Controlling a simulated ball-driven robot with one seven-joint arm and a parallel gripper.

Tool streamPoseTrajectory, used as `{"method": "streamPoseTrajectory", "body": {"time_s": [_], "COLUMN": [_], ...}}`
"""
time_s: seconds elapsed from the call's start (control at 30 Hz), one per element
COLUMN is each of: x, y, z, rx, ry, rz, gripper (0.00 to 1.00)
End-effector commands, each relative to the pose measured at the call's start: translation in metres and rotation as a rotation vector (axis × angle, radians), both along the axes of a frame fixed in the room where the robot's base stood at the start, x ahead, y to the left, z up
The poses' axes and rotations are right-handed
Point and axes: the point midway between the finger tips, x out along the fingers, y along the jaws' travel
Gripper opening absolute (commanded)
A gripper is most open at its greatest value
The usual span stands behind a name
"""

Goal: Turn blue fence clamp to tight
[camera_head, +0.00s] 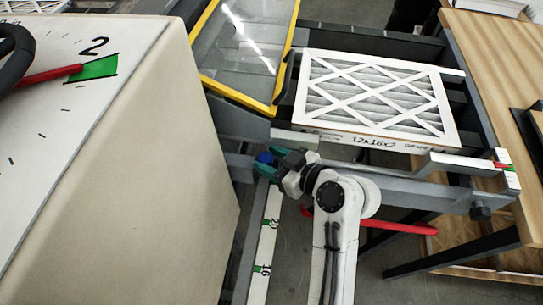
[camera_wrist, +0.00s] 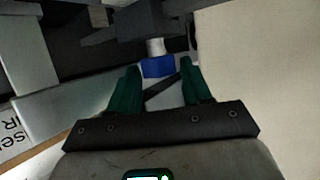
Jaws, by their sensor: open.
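The blue fence clamp (camera_head: 265,157) is a small blue block on the rail at the near end of the fence, just left of my gripper in the head view. In the wrist view the blue clamp (camera_wrist: 158,67) sits just beyond and between the two green fingertips, with a pale shaft behind it. My gripper (camera_head: 270,166) has its green fingers spread around the clamp's near side, and it also shows in the wrist view (camera_wrist: 158,82). The fingers are open, and I cannot tell whether either touches the clamp. My arm hides part of the fence and rail.
A boxed filter marked 12x16x2 (camera_head: 375,97) lies behind the fence. A yellow-framed clear guard (camera_head: 240,50) stands behind the clamp. A large beige box with a dial (camera_head: 150,150) fills the left. A numbered scale (camera_head: 264,245) runs toward me. A red handle (camera_head: 395,228) lies right of my arm.

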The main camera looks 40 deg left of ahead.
Motion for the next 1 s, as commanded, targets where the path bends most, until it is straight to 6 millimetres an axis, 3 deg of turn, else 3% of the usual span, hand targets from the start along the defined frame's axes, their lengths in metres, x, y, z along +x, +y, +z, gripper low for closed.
{"method": "streamPoseTrajectory", "body": {"time_s": [0.3, 0.7, 1.0], "x": [0.0003, 0.0002, -0.001], "y": [0.0015, 0.0012, 0.0007], "z": [-0.0006, -0.0006, -0.0008], "rx": [0.001, 0.0, 0.0], "ry": [0.0, 0.0, 0.001], "rz": [-0.001, -0.001, -0.033], "gripper": [0.47, 0.09, 0.07]}}
